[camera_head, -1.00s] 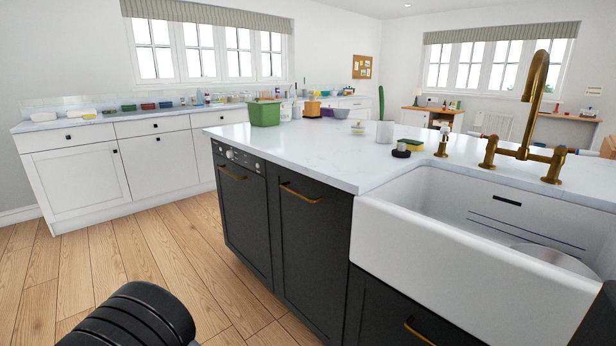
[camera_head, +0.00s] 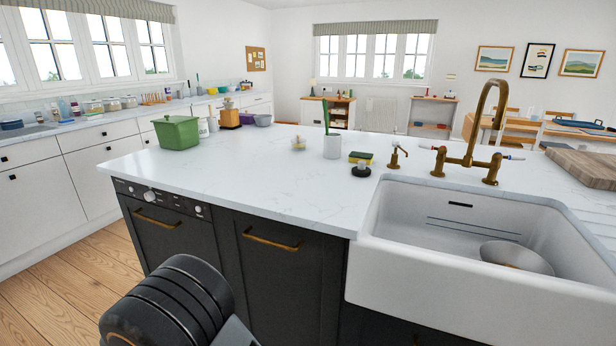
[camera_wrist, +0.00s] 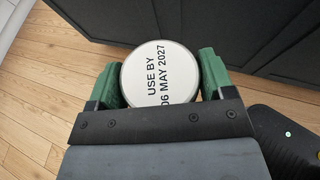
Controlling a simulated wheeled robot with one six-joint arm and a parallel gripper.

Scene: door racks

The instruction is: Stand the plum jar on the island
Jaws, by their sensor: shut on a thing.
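My gripper (camera_wrist: 160,85) shows in the wrist view, its green fingers shut on the two sides of a round jar (camera_wrist: 160,75). I see its pale lid from above, printed "USE BY 06 MAY 2027". The jar's sides and any fruit label are hidden, so I cannot tell that it is plum. It is held over the wood floor, beside dark cabinet fronts. The island (camera_head: 265,180) in the head view has a white marble top and dark doors. The jar does not show in the head view, where my dark arm is low at the left.
A white sink (camera_head: 450,240) with a brass tap (camera_head: 470,160) takes the right. The front-left top is clear.

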